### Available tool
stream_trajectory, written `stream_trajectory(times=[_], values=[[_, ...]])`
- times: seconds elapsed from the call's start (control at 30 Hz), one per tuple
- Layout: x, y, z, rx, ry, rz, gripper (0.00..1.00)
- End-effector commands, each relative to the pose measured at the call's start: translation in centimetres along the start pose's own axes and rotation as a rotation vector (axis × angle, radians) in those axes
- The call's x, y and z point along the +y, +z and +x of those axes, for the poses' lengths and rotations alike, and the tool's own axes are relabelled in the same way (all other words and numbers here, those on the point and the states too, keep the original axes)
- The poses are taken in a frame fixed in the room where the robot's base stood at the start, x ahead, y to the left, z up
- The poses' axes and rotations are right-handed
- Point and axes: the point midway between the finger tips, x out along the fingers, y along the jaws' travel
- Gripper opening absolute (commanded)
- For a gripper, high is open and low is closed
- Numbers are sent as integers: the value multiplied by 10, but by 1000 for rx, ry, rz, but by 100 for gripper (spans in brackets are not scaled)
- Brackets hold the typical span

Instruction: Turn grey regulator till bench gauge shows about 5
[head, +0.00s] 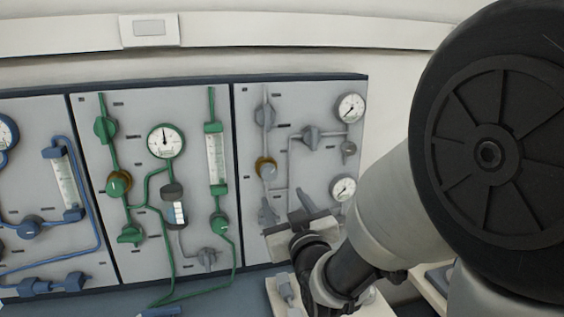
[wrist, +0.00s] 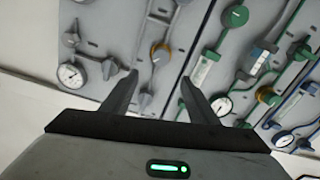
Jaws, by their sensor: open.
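The grey regulator (head: 267,169), a round grey knob over a brass ring, is on the right-hand grey panel. It also shows in the wrist view (wrist: 160,54), beyond the gap between my fingertips. Two round white gauges sit on the same panel, an upper one (head: 351,107) and a lower one (head: 343,188); which is the bench gauge I cannot tell, and their readings are too small to read. One gauge shows at left in the wrist view (wrist: 71,76). My gripper (wrist: 159,77) is open and empty, apart from the knob; in the head view it (head: 300,213) is in front of the lower grey panel.
Other grey valves, such as one at the panel's middle (head: 310,137), surround the regulator. A green-piped panel with its own gauge (head: 165,141) stands left of it, and a blue-piped panel (head: 30,229) farther left. My arm covers the right of the head view.

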Motion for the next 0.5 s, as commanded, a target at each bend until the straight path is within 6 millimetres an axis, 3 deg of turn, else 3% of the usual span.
stream_trajectory(times=[0.13, 0.5], values=[[1, -2, 12, -5, -4, -2, 54], [-1, -1, 95, -1, -4, -1, 54]])
